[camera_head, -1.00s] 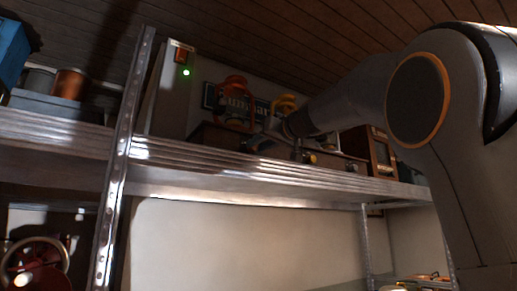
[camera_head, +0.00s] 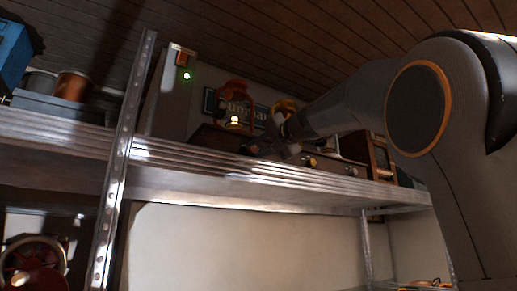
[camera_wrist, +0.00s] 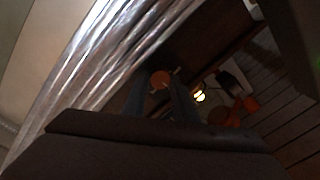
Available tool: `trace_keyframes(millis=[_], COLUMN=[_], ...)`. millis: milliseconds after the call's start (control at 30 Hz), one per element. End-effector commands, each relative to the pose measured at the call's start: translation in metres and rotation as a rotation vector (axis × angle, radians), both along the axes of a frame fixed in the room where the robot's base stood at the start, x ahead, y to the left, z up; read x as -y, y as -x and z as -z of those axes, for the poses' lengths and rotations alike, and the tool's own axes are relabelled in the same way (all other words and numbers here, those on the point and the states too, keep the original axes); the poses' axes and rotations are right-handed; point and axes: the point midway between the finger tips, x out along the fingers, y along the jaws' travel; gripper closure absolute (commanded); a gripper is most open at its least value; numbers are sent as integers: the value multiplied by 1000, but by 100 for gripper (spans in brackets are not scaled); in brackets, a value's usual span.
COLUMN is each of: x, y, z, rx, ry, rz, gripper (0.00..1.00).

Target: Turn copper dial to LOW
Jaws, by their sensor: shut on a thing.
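The copper dial (camera_wrist: 160,77) shows as an orange-brown disc between the finger ends in the wrist view. My gripper (camera_wrist: 160,87) is shut on it, one finger on each side. In the head view my gripper (camera_head: 262,147) reaches the left part of the wooden unit's front on the shelf, at the leftmost dial (camera_head: 248,149). I cannot read any LOW mark or the dial's pointer.
A brass dial (camera_head: 309,161) and a silvery dial (camera_head: 351,170) stand to the right on the same front. A red lantern (camera_head: 236,104) stands behind, with its lamp lit. The metal shelf edge (camera_head: 250,185) runs below. A metal post (camera_head: 122,150) stands left.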

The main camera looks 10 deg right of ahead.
Motion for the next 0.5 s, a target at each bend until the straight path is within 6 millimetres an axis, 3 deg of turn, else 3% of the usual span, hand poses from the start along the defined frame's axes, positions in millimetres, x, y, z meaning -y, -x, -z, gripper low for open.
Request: trace_keyframes(millis=[500], x=[0], y=[0], z=[1], rx=[-19], ry=[-54], rz=[-1], gripper=[96])
